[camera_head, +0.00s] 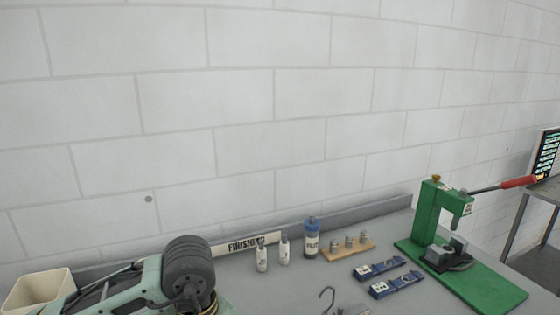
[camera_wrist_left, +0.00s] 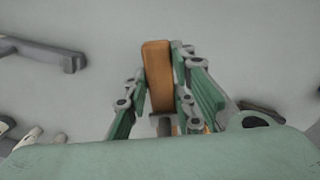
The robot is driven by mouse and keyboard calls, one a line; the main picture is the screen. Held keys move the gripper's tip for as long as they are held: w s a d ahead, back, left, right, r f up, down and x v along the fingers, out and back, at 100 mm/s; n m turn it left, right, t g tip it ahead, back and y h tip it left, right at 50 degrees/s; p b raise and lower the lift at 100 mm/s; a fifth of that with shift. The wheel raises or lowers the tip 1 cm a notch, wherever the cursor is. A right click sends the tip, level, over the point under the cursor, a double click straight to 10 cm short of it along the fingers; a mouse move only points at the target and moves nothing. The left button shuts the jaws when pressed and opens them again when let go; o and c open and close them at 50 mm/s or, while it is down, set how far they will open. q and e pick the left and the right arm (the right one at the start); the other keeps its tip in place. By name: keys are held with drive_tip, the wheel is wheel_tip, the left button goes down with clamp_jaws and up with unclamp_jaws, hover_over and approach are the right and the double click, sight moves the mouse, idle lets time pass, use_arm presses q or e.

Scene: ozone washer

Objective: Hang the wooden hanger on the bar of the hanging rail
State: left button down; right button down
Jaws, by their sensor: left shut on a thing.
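Most of the hanger is hidden or outside the view. I cannot make out the hanging rail's bar. My right gripper is not seen.
On the bench stand two white bottles (camera_head: 262,258), a blue-topped bottle (camera_head: 311,242), a wooden block with metal pieces (camera_head: 347,250), blue clamps (camera_head: 396,285) and a green press (camera_head: 430,215) with a red handle. A cream bin (camera_head: 38,290) is at left. A dark-grey bar (camera_wrist_left: 40,52) shows in the wrist view.

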use_arm(q)
drive_tip(key=s+a+m, duration=0.6)
drive_tip(key=m, duration=0.3)
drive_tip(key=shift+s+a+r, duration=0.15)
drive_tip(key=shift+a, duration=0.25)
